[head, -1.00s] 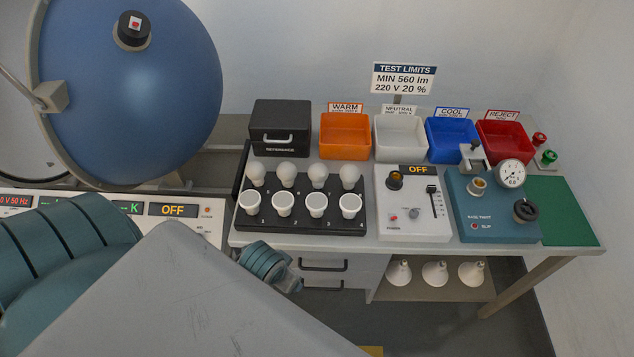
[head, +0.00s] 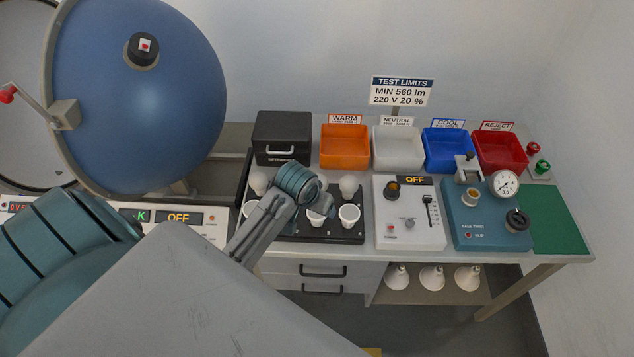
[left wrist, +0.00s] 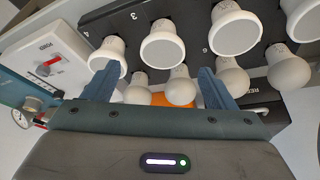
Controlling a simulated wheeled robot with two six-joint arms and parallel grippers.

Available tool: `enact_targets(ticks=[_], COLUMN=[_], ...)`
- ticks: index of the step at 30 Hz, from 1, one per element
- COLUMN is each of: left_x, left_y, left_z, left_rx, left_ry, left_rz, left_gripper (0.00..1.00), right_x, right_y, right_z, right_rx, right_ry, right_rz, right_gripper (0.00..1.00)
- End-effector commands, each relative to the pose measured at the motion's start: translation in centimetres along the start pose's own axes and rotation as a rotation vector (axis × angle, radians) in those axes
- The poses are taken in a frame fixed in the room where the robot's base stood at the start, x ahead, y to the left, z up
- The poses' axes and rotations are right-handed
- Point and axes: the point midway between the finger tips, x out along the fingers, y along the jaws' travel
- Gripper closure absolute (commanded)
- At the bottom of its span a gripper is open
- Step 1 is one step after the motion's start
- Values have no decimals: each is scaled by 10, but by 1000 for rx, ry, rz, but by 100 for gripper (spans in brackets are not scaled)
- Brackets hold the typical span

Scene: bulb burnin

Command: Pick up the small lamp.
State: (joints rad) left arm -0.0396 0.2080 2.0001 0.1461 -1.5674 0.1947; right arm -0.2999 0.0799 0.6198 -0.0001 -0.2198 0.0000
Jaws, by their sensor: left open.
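A black rack (head: 290,232) holds two rows of white lamps. The back row has small round bulbs, one at its right end (head: 349,185); the front row has flat-faced reflector lamps, one at its right end (head: 349,213). Which one is the small lamp I cannot tell. My left gripper (head: 326,203) is over the rack and hides lamps in the middle. In the left wrist view it is open and empty, its two fingers (left wrist: 158,85) spread beneath the flat-faced lamps (left wrist: 162,46), with round bulbs (left wrist: 180,87) showing between them. My right gripper is not in view.
Behind the rack stand a black case (head: 281,138) and orange (head: 345,150), white (head: 398,150), blue and red bins. A white control box (head: 408,225) and a teal tester (head: 487,225) stand to the right. A big blue sphere (head: 150,90) fills the left. The green mat (head: 560,215) is clear.

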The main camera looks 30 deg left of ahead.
Motion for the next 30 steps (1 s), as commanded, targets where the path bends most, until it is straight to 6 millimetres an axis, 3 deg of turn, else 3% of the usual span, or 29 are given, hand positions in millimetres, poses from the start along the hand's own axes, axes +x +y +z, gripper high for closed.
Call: enact_targets(ticks=[9,18,28,30], left_x=[24,62,68,68], left_y=[-1,-3,-3,-3], left_z=[0,1,1,1], left_rx=[1,1,2,2], left_ry=[-2,0,3,2], left_rz=[-2,0,-1,-1], left_gripper=[21,21,21,35], right_x=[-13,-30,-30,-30], right_y=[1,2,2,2], right_z=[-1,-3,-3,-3], right_rx=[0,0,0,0], right_ry=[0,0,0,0], right_rz=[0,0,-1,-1], right_gripper=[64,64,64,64])
